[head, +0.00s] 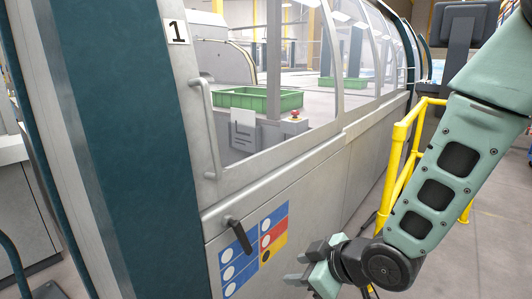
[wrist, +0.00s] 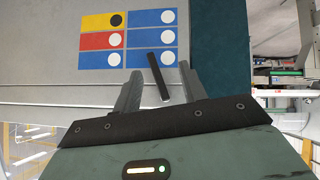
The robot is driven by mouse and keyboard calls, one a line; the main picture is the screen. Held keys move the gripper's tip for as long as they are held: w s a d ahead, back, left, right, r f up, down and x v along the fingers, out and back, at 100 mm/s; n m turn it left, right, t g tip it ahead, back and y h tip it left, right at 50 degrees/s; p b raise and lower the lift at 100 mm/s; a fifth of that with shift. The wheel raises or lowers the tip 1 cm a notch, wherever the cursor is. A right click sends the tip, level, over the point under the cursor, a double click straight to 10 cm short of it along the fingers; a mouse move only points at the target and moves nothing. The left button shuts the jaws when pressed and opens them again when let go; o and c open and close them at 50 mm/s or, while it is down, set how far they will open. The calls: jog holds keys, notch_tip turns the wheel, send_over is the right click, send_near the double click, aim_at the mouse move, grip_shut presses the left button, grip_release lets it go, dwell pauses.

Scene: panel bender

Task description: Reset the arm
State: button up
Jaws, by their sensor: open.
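My gripper (head: 302,268) is at the lower middle of the head view, beside the machine's front panel. It is open and looks empty. In the wrist view the two fingers (wrist: 160,84) are spread apart. A black lever handle (head: 238,235) sits on the panel to the left of my gripper, tilted and apart from it. In the wrist view the handle (wrist: 158,75) appears in line with the gap between the fingers, beyond them. My arm comes in from the right of the head view, bent at the wrist.
Blue, red and yellow labels (head: 281,212) are on the panel by the handle. A windowed door with a grey grip bar (head: 207,125) stands above. Behind the glass is a green crate (head: 258,99). Yellow railing (head: 399,165) stands close behind my arm. Floor shows at the right.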

jog(key=s+d+r+m+g+h+p, duration=0.2)
jog(key=s+r, duration=0.4)
jog(key=s, duration=0.4)
jog(key=s+d+r+m+g+h+p, duration=0.2)
jog(key=s+d+r+g+h, duration=0.2)
jog(key=s, duration=0.7)
notch_tip(320, 180, up, 2)
jog(key=shift+d+r+g, duration=0.1)
jog(key=shift+d+g, duration=0.3)
jog(key=shift+d, duration=0.15)
